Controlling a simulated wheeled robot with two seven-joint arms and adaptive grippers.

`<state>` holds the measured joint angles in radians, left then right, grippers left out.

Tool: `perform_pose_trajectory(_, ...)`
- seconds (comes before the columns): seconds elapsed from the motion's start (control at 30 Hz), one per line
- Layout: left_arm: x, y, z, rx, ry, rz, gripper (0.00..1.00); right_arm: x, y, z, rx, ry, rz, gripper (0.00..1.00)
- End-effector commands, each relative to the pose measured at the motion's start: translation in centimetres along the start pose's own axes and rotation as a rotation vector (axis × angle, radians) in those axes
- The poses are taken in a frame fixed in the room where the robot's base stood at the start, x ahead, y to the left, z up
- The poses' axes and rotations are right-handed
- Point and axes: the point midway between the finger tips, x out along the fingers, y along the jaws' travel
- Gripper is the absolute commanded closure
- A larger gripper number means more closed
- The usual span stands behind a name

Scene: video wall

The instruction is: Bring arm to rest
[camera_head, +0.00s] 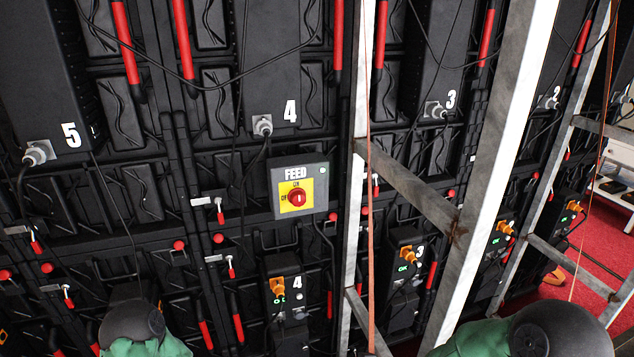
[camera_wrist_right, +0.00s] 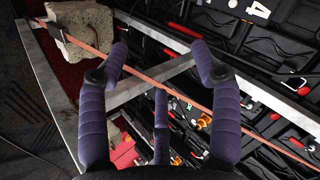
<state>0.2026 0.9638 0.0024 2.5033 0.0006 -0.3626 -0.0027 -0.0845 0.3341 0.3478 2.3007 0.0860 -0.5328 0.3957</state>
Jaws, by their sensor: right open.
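My right gripper (camera_wrist_right: 159,50) shows only in the right wrist view. Its purple padded fingers are spread apart, with nothing held between them. An orange strap and a grey metal bar pass behind the fingers; I cannot tell how close they are. In the head view only the rounded black and green parts of my arms show at the lower left and lower right, and no gripper is visible. A grey FEED box (camera_head: 285,174) with a red rotary switch (camera_head: 296,197) on a yellow plate is on the back of the video wall. A small green light shows on the box.
A pale metal frame (camera_head: 495,150) with crossbars stands before the wall on the right. An orange strap (camera_head: 370,230) hangs beside it. Black cables loop across numbered panels. Units with orange connectors (camera_head: 279,287) sit low. A rough block (camera_wrist_right: 88,28) shows at the wrist view's upper left.

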Motion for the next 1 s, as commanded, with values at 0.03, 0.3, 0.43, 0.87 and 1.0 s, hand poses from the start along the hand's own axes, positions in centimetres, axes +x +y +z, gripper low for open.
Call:
perform_pose_trajectory(0.03,0.0,0.0,0.0,0.000,0.000,0.000,0.60,0.8,2.0,1.6,-0.015,-0.049,0.038,0.36)
perform_pose_trajectory(0.3,0.0,0.0,0.0,0.000,0.000,0.000,0.60,2.6,10.6,10.2,-0.116,-0.315,0.169,0.36)
perform_pose_trajectory(0.43,0.0,0.0,0.0,0.000,0.000,0.000,0.60,2.4,13.9,14.5,-0.153,-0.445,0.200,0.36)
perform_pose_trajectory(0.87,0.0,0.0,0.0,0.000,0.000,0.000,0.60,1.2,17.5,20.4,-0.196,-0.624,0.212,0.36)
perform_pose_trajectory(1.0,0.0,0.0,0.0,0.000,0.000,0.000,0.60,1.2,17.5,20.4,-0.196,-0.624,0.212,0.36)
